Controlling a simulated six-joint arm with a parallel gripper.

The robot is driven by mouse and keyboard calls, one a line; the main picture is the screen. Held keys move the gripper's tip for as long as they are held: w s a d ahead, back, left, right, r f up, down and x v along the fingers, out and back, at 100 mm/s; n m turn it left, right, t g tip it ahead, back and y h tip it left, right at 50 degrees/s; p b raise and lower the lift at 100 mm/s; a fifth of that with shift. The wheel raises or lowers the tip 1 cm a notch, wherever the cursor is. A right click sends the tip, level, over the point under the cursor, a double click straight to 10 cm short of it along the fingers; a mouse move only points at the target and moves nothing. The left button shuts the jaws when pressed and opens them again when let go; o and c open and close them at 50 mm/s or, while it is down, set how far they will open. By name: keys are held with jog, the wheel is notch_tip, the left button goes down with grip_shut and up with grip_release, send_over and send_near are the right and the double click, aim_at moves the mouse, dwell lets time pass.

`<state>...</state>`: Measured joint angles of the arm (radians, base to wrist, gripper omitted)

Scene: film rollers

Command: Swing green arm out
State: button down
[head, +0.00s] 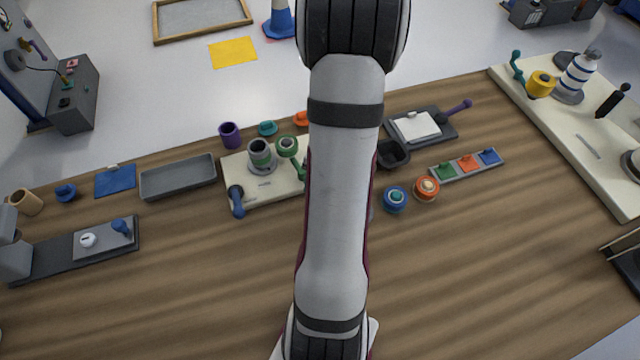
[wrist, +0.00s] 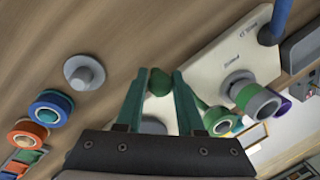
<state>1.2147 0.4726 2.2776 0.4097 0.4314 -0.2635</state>
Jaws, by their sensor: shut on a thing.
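The cream plate (head: 250,190) stands left of my arm in the head view and carries a grey roller with a green band (head: 262,155) and the green arm (head: 297,163). The green arm runs from a green ring (head: 285,143) toward my arm, which hides its far end. In the wrist view my gripper (wrist: 159,77) has its two fingers on either side of the green arm's round knob (wrist: 160,83), shut on it. The knob lies at the edge of the cream plate (wrist: 215,62). My gripper is hidden behind my arm in the head view.
A blue arm (head: 237,200) sits on the plate's front left corner. A grey peg on a disc (wrist: 85,73) stands on the table near the gripper. Blue (head: 395,200) and orange (head: 426,188) rollers stand right. A grey tray (head: 178,178) lies left.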

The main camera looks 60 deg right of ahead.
jog(key=shift+w+a+m, duration=0.35)
jog(key=shift+a+m, duration=0.05)
jog(key=shift+m, duration=0.35)
jog(key=shift+w+a+m, duration=0.3)
jog(key=shift+a+m, duration=0.05)
jog(key=shift+m, duration=0.4)
jog(key=shift+w+a+m+h, duration=0.3)
jog(key=shift+w+m, duration=0.25)
jog(key=shift+m, duration=0.45)
jog(key=shift+w+a+m+h, duration=0.3)
jog(key=shift+w+m, duration=0.2)
jog(key=shift+m, duration=0.5)
jog(key=shift+w, duration=0.1)
jog(key=c, duration=0.5)
grip_release()
jog(key=shift+c, duration=0.2)
